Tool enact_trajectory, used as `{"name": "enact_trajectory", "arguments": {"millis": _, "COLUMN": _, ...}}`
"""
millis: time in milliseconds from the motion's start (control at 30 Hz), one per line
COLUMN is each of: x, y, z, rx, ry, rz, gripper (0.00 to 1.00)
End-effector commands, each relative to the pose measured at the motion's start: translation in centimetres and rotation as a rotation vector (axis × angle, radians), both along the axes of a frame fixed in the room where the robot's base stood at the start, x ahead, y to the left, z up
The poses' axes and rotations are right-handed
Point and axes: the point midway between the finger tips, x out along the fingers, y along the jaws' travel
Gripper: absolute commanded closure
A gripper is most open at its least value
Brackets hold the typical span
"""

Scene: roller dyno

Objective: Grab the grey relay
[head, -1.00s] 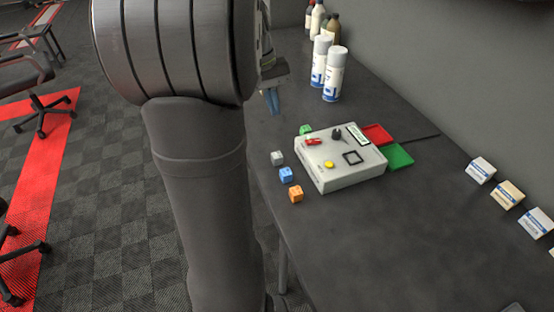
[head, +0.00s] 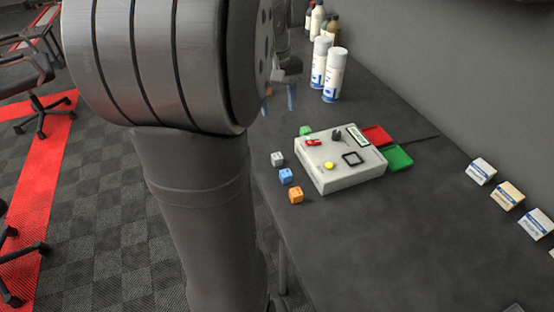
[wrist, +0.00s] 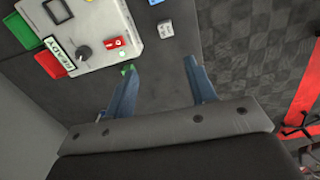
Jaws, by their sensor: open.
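The grey relay (head: 277,158) is a small cube on the dark table, left of the control box and the farthest of a row of three cubes. It also shows in the wrist view (wrist: 166,30), ahead of the fingers and a little right of the box. My gripper (head: 279,102) is open and empty above the table, beyond the relay in the head view, partly hidden by my arm. In the wrist view its two blue fingers (wrist: 162,82) are spread apart, with bare table between them. The fingers are clear of the relay.
A blue cube (head: 286,176) and an orange cube (head: 295,195) stand nearer. A green cube (head: 305,131) sits beside the control box (head: 345,178), near one fingertip in the wrist view. Red (head: 377,135) and green (head: 398,158) trays lie behind. Spray cans (head: 334,76) stand farther back.

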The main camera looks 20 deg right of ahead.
Motion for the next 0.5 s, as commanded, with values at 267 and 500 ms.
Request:
{"name": "enact_trajectory", "arguments": {"millis": 267, "x": -0.6, "y": 0.0, "z": -1.4, "rx": 0.044, "ry": -0.041, "rz": 0.058, "gripper": 0.49}}
{"name": "enact_trajectory", "arguments": {"millis": 500, "x": -0.6, "y": 0.0, "z": -6.7, "rx": 0.044, "ry": -0.040, "rz": 0.057, "gripper": 0.49}}
